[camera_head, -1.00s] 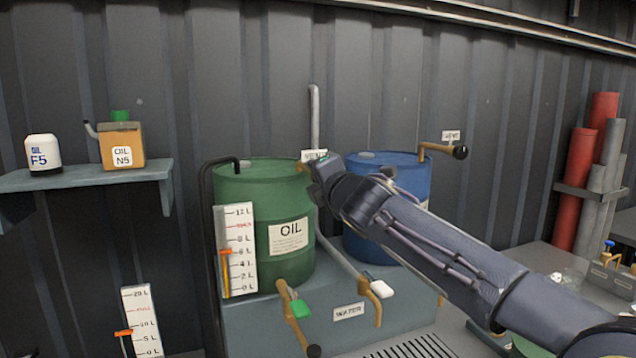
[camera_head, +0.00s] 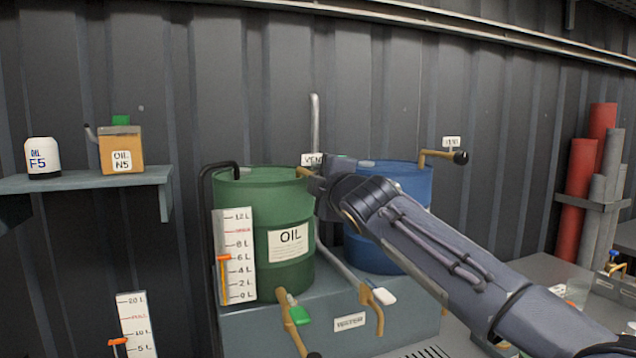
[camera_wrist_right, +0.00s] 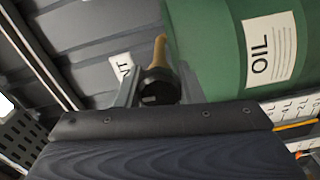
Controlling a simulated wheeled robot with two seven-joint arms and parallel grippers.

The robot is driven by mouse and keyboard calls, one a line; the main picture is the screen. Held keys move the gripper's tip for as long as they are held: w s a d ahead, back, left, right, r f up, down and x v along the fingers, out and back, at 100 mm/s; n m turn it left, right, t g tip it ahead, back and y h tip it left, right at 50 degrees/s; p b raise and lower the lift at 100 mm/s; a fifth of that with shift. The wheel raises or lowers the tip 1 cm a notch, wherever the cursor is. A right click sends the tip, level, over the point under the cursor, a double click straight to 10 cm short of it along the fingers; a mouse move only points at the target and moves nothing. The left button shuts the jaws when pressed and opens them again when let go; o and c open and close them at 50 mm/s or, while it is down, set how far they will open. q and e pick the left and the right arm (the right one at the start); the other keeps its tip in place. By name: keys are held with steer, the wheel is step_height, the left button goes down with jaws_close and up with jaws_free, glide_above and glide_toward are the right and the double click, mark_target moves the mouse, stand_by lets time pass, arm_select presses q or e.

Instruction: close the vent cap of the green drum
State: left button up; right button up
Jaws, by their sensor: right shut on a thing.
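The green drum (camera_head: 262,215) with an OIL label stands on a grey plinth; its side also shows in the right wrist view (camera_wrist_right: 205,50). Its brass vent lever (camera_head: 303,172) shows at the right of the drum's top, beside a VENT sign (camera_head: 312,160). In the right wrist view the brass lever (camera_wrist_right: 160,50) ends in a black knob (camera_wrist_right: 158,88). My right gripper (camera_head: 325,180) is at this lever and shut on its black knob, with a finger (camera_wrist_right: 131,90) beside it. The wrist housing hides part of the grip. My left gripper is not in view.
A blue drum (camera_head: 415,185) stands behind my right arm, with its own brass lever and black knob (camera_head: 461,157). A level gauge (camera_head: 238,240) stands before the green drum. Brass taps (camera_head: 291,325) are below. A shelf (camera_head: 110,180) is at left.

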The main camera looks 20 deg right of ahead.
stand_by(0.3)
steer(key=o, duration=1)
steer(key=s+b, duration=0.2)
steer(key=s, duration=0.5)
steer(key=shift+s+a, duration=0.2)
steer(key=shift+s, duration=0.2)
